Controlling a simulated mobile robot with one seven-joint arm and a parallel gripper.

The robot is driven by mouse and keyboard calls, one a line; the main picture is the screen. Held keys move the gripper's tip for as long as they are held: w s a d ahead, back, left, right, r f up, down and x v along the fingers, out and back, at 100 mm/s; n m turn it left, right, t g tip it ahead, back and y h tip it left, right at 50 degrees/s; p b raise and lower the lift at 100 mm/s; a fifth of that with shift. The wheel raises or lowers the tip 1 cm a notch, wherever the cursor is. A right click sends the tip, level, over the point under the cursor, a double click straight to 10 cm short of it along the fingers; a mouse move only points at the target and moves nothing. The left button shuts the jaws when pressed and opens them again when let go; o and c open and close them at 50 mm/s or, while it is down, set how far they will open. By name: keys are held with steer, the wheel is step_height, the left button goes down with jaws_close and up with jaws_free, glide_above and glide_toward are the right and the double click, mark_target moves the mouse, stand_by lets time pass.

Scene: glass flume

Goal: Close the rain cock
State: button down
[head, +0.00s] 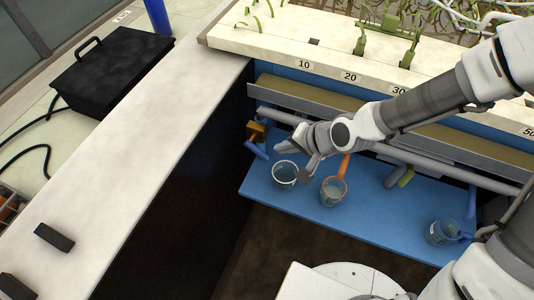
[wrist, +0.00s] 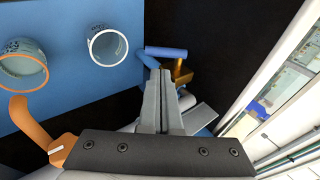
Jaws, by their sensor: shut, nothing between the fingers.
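Several cocks sit along the grey pipe above the blue shelf; no readable label shows which is the rain cock. The leftmost cock (head: 257,131) has a brass body and a blue lever (head: 255,150); in the wrist view its brass body (wrist: 182,72) and blue lever (wrist: 166,52) lie just beyond my fingertips. An orange cock lever (head: 343,166) also shows in the wrist view (wrist: 32,118), at lower left. My gripper (head: 281,149) is shut and empty, fingers together in the wrist view (wrist: 160,74), close beside the leftmost cock. Whether they touch is unclear.
On the blue shelf (head: 300,200) stand a white-rimmed cup (head: 285,181), an orange-rimmed cup (head: 333,198) and a blue-rimmed cup (head: 436,238). A yellow cock part (head: 406,178) is further right. A pale ledge (head: 130,170) runs along the left; a numbered white bench edge (head: 330,70) overhangs behind.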

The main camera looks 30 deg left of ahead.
mark_target(262, 153)
steer(key=b+x, duration=0.3)
steer(key=x, duration=0.5)
steer(key=shift+w+a+f, duration=0.1)
steer(key=shift+a+f, duration=0.1)
steer(key=shift+f, duration=0.15)
steer(key=shift+f+b, duration=0.15)
steer(key=shift+b, duration=0.2)
